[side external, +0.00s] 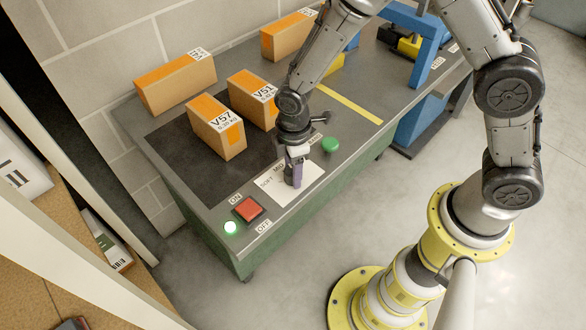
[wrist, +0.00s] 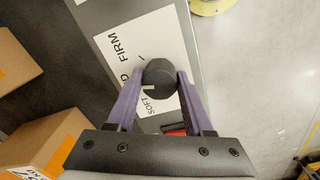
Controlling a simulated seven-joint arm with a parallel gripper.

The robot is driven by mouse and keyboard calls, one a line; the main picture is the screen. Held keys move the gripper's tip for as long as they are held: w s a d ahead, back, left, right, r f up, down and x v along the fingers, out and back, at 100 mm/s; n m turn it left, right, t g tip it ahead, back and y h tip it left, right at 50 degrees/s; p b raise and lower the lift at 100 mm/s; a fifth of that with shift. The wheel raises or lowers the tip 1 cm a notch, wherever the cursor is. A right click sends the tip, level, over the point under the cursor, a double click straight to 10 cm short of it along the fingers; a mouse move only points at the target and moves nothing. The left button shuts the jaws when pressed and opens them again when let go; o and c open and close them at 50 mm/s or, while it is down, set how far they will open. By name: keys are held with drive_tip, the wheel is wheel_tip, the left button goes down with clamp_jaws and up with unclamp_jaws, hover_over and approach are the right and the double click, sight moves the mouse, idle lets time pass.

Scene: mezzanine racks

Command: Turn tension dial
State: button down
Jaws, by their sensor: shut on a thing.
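The tension dial (wrist: 160,80) is a dark round knob on a white label plate (wrist: 165,40) lettered SOFT, FIRM and a word ending in D. A pale pointer line on the knob faces the lettered side, between SOFT and the D. My gripper (wrist: 161,76) is shut on the dial, with one purple finger on each side of it. In the side view my gripper (side external: 294,172) points down onto the plate (side external: 312,178) near the bench's front edge. There the fingers hide the dial.
A red button (side external: 248,209) and a lit green lamp (side external: 231,228) are at the near-left corner. A green knob (side external: 330,145) is right of the dial. Several orange-topped cartons (side external: 216,127) stand behind on the bench. A blue frame (side external: 428,45) rises at the far right.

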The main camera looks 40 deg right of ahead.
drive_tip(key=m, duration=0.4)
drive_tip(key=shift+m, duration=0.3)
drive_tip(key=m, duration=0.4)
drive_tip(key=shift+r, duration=0.1)
idle(0.4)
drive_tip(key=shift+c, duration=1.4)
unclamp_jaws()
wheel_tip(320, 180, up, 14)
drive_tip(key=shift+a, duration=0.15)
